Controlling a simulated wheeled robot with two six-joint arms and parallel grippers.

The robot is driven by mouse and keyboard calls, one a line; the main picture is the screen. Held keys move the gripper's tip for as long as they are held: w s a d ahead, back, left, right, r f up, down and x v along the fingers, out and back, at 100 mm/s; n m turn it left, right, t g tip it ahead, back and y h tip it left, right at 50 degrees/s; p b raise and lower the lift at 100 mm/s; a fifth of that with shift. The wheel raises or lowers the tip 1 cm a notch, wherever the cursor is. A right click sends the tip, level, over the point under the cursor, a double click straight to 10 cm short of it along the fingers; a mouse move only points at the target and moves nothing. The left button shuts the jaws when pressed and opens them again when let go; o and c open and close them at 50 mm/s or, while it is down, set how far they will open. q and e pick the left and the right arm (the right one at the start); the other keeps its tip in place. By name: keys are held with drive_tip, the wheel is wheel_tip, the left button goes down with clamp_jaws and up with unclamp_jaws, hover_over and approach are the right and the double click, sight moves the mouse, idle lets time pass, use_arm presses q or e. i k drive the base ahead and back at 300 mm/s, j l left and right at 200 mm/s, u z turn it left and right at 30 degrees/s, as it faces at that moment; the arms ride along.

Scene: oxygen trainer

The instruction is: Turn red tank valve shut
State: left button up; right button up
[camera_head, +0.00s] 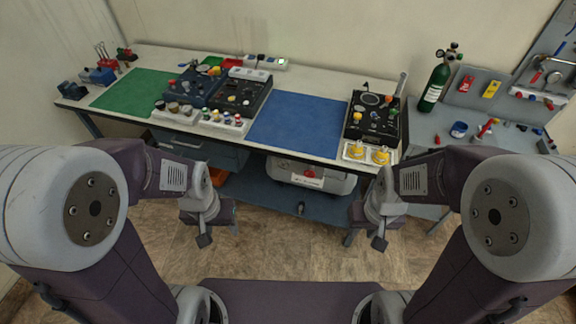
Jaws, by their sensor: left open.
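A green gas tank (435,88) with a white label leans at the right, on the grey side bench. Dark gauges and a valve fitting (452,53) sit on its top. I cannot make out a red tank valve for certain; small red parts show in several places. My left gripper (208,228) hangs low in front of the long bench, apart from everything, and is open. My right gripper (376,228) hangs low in front of the bench's right part, well below and left of the tank. Its jaws are too unclear to tell.
The long bench (330,80) carries a green mat (138,92), a blue mat (300,122), dark control panels (243,95) and a black panel (372,116) with yellow parts before it. The grey side bench (425,125) holds small tools and a pegboard. The floor ahead is mostly clear.

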sight(310, 173)
drive_tip(key=i+j+z, duration=0.35)
drive_tip(key=j, duration=0.25)
drive_tip(key=i+j+z, duration=0.15)
drive_tip(key=k+l+u, duration=0.15)
drive_tip(key=k+l, duration=0.2)
drive_tip(key=k+l+u, duration=0.2)
drive_tip(key=k, duration=0.2)
drive_tip(key=k+l+u, duration=0.15)
drive_tip(key=k+l, duration=0.15)
drive_tip(key=k, duration=0.15)
drive_tip(key=i+l+u, duration=0.65)
drive_tip(key=k+l, duration=0.05)
